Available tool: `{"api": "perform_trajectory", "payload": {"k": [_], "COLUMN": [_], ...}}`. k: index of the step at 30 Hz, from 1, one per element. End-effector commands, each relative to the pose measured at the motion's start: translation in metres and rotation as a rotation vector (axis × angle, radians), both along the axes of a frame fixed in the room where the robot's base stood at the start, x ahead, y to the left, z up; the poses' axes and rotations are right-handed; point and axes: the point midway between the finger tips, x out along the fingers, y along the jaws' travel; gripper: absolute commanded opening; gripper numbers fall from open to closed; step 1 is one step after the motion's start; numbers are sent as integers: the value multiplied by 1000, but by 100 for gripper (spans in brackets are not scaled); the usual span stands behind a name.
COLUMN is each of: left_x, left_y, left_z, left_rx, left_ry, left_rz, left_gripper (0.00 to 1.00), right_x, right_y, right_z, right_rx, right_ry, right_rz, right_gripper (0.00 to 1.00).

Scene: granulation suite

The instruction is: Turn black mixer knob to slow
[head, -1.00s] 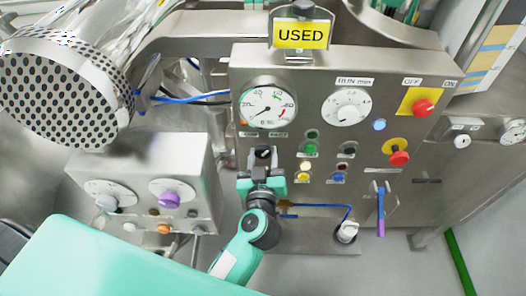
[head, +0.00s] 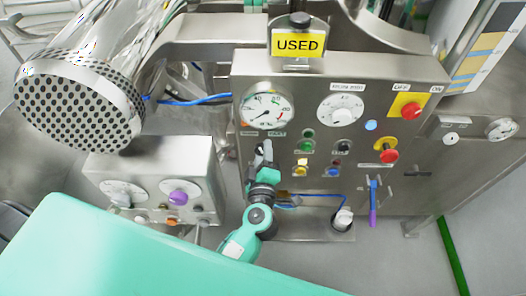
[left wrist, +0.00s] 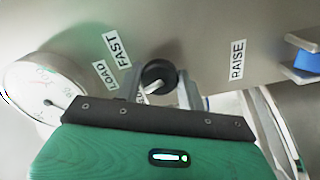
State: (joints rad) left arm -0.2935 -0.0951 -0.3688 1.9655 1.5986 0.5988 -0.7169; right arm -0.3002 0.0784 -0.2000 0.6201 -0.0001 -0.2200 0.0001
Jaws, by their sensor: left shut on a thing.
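The black mixer knob (left wrist: 158,74) sits on the steel panel, between the fingers of my left gripper (left wrist: 160,88) in the left wrist view. The gripper is shut on it. A pale mark on the knob points down and left in that view, toward a label mostly hidden by the gripper. The FAST label (left wrist: 116,48) is up and left of the knob. In the head view my left gripper (head: 263,156) is at the panel below the pressure gauge, turned side-on, and hides most of the knob. My right gripper is not in view.
A smaller control box (head: 150,165) stands at left, below a perforated metal drum (head: 80,100).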

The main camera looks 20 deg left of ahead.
Motion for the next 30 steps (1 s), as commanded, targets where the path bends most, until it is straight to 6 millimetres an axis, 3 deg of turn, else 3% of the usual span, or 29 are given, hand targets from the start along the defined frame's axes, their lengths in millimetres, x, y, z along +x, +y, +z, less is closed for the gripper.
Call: {"api": "perform_trajectory", "payload": {"k": [15,30], "left_x": [0,0], "left_y": [0,0], "left_z": [0,0], "left_rx": [-361,-451], "left_ry": [-103,-128], "left_rz": [0,1], "left_gripper": [17,17], "right_x": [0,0], "right_y": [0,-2], "right_z": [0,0], "right_rx": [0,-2], "right_ry": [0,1], "right_rz": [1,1], "right_gripper": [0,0]}}
